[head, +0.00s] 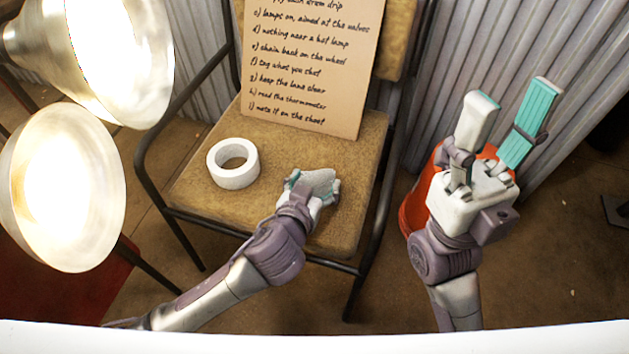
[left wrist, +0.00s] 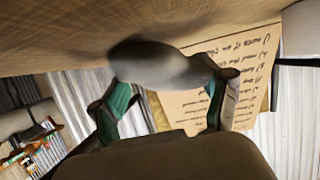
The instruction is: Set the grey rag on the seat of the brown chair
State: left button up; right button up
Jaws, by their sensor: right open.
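The brown chair (head: 195,193) stands in the middle of the head view, with a tan padded seat and dark metal frame. My left gripper (head: 316,186) is over the right front part of the seat, its fingers closed against the two sides of the small grey rag (head: 319,180). In the left wrist view the rag (left wrist: 160,62) bridges the fingertips, close to the seat surface (left wrist: 70,35). I cannot tell whether it touches the seat. My right gripper (head: 506,135) is open and empty, to the right of the chair.
A white tape roll (head: 248,175) lies on the left of the seat. A cardboard sign (head: 305,75) with handwriting leans at the back of the seat. Two lit lamps (head: 62,187) are at the left. An orange-red object (head: 413,207) is behind my right arm, before a corrugated wall.

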pick_arm(q)
jog(key=o, duration=0.4)
jog(key=shift+s+r, duration=0.15)
jog(key=shift+r, duration=0.1)
jog(key=p+v, duration=0.4)
jog(key=v, duration=0.7)
jog(key=shift+s+a+r, duration=0.1)
jog(key=shift+s+a, duration=0.05)
jog(key=shift+s, duration=0.15)
jog(key=shift+a, duration=0.1)
